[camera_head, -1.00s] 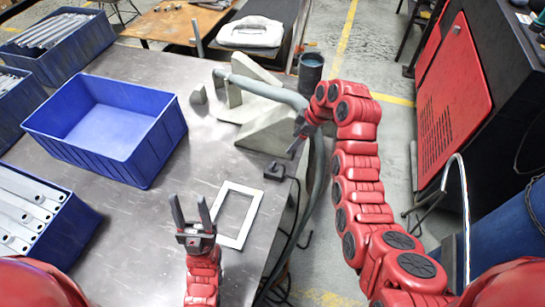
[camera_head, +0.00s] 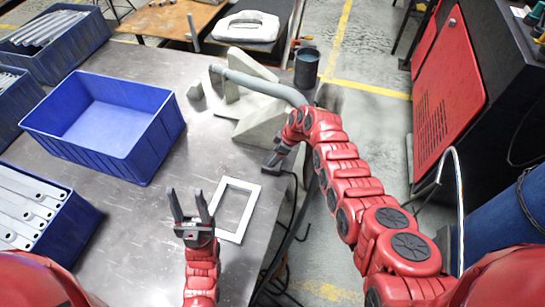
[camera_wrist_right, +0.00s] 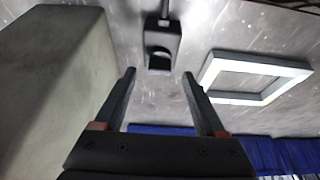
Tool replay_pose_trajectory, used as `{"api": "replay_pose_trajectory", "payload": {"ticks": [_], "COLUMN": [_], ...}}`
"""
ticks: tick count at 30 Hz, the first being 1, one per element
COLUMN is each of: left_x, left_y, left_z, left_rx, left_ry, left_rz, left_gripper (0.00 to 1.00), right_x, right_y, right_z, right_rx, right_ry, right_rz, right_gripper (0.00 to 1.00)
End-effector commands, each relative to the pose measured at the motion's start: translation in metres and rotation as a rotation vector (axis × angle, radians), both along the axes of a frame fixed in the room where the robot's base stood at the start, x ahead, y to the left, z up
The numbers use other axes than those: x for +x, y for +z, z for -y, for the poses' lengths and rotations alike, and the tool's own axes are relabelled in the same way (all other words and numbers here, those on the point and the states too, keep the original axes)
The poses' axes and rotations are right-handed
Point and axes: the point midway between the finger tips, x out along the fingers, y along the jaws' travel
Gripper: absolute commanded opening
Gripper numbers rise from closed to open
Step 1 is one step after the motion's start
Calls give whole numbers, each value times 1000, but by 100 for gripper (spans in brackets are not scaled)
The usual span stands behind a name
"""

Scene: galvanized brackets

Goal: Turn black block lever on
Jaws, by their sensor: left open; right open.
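The black block (camera_wrist_right: 160,45) is on the grey metal table in the right wrist view. It has a dark recess in its face and a dark cable or stem at its top. Whether its lever is on or off I cannot tell. My right gripper (camera_wrist_right: 159,72) is open and empty, its fingers on either side of the line to the block. In the head view the right gripper (camera_head: 271,162) is over the table's right edge and mostly hides the block. My left gripper (camera_head: 187,193) is open and empty above the table, left of the white frame.
The white rectangular frame (camera_head: 216,205) lies near the block. Grey angular supports (camera_head: 262,122) and a grey pipe (camera_head: 262,84) stand just behind my right gripper. A blue bin (camera_head: 90,155) is at left. A dark cable hangs off the right edge.

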Motion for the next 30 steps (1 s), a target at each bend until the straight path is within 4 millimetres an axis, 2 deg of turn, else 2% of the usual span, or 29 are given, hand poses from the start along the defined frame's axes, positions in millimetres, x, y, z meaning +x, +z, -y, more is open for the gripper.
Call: {"api": "replay_pose_trajectory", "payload": {"ticks": [3, 9, 21, 30], "left_x": [0, 0, 0, 0], "left_y": [-13, -21, -21, -21], "left_z": [0, 0, 0, 0], "left_rx": [0, 0, 0, 0], "left_ry": [0, 0, 0, 0], "left_rz": [-1, 0, 0, 0], "left_gripper": [50, 50, 50, 50], "right_x": [2, 2, 4, 4], "right_y": [-15, -25, -25, -25], "right_z": [-4, -9, -10, -10], "right_rx": [-2, -1, 0, 0], "right_ry": [4, 3, 0, 0], "right_rz": [-2, -3, 0, 0], "right_gripper": [72, 72, 72, 18]}}
